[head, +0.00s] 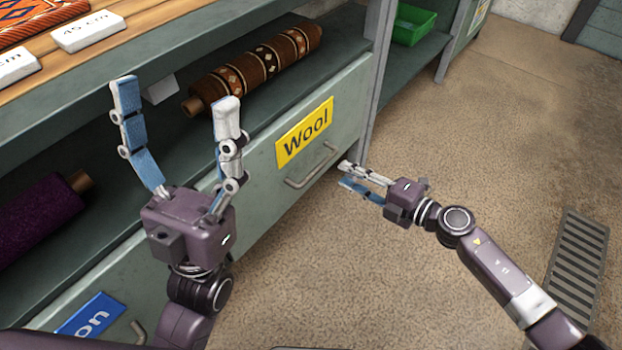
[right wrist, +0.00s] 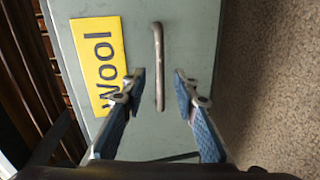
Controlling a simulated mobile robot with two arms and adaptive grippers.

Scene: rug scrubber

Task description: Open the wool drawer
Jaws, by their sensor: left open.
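The wool drawer (head: 262,178) is a grey-green front with a yellow "Wool" label (head: 304,133) and a metal bar handle (head: 312,167). It looks shut. In the right wrist view the handle (right wrist: 158,65) runs lengthwise, with the label (right wrist: 98,60) to its left. My right gripper (head: 350,177) is open and empty. It points at the handle from the right, with its fingertips (right wrist: 158,78) apart on either side of the handle's line; contact cannot be told. My left gripper (head: 177,92) is open and empty, raised in front of the shelf, left of the label.
A patterned brown rolled rug (head: 258,70) and a purple roll (head: 38,215) lie on the shelf. A second drawer with a blue label (head: 90,318) is at lower left. A green bin (head: 412,25) stands farther back. The floor (head: 490,130) on the right is clear around a grate (head: 578,258).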

